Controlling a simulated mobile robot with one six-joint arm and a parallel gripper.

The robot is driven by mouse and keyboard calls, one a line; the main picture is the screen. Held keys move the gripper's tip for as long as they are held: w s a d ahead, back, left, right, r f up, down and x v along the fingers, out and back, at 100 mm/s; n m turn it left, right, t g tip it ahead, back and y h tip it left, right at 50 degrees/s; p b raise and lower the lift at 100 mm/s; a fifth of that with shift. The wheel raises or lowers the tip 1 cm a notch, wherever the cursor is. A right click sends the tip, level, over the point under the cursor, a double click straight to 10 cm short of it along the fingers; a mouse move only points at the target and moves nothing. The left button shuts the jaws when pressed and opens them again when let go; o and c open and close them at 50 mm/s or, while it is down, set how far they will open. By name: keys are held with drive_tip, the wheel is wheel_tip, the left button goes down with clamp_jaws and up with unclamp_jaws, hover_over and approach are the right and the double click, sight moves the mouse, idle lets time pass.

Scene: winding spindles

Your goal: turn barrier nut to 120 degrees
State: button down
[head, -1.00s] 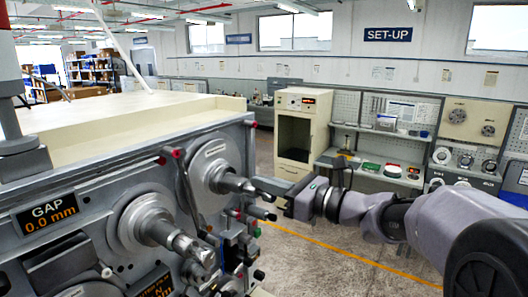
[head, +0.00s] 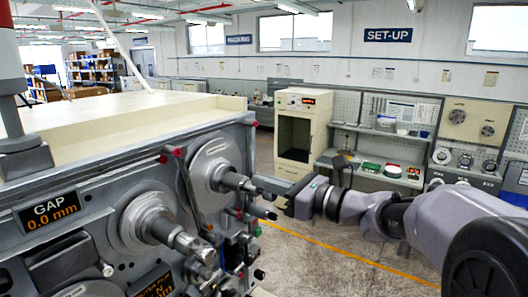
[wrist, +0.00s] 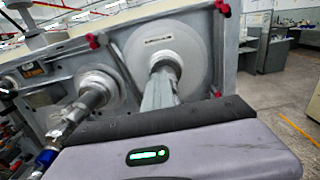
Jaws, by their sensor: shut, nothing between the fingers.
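A grey machine front carries two winding spindles. The upper spindle (head: 232,181) sticks out from a large round disc (head: 207,165), and the lower spindle (head: 178,238) is nearer, at its left. My gripper (head: 258,183) is shut and empty, its fingers pointing at the end of the upper spindle. In the wrist view the shut fingers (wrist: 160,92) line up with that spindle and hide part of its end. Whether they touch it I cannot tell. I cannot make out which part is the barrier nut.
A display (head: 49,209) on the machine reads GAP 0.0 mm. Red knobs (head: 179,152) and several small controls sit around the spindles. A cream cabinet (head: 301,130) and a workbench stand behind. The floor right of the machine is open, with a yellow line (head: 345,257).

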drive_tip(key=shift+w+d, duration=0.1)
drive_tip(key=shift+w, duration=0.05)
drive_tip(key=shift+w+d+f, duration=0.1)
drive_tip(key=shift+w+d, duration=0.1)
drive_tip(key=shift+w, duration=0.1)
idle(0.3)
drive_tip(key=shift+w+d+r+p, duration=0.1)
drive_tip(key=shift+w+r+p, duration=0.05)
drive_tip(key=shift+r+p, duration=0.2)
drive_tip(key=shift+d, duration=0.3)
drive_tip(key=b+v, duration=0.1)
drive_tip(key=v, duration=0.4)
drive_tip(key=shift+s+d+b, duration=0.1)
drive_tip(key=shift+s+b, duration=0.1)
drive_tip(key=shift+b, duration=0.15)
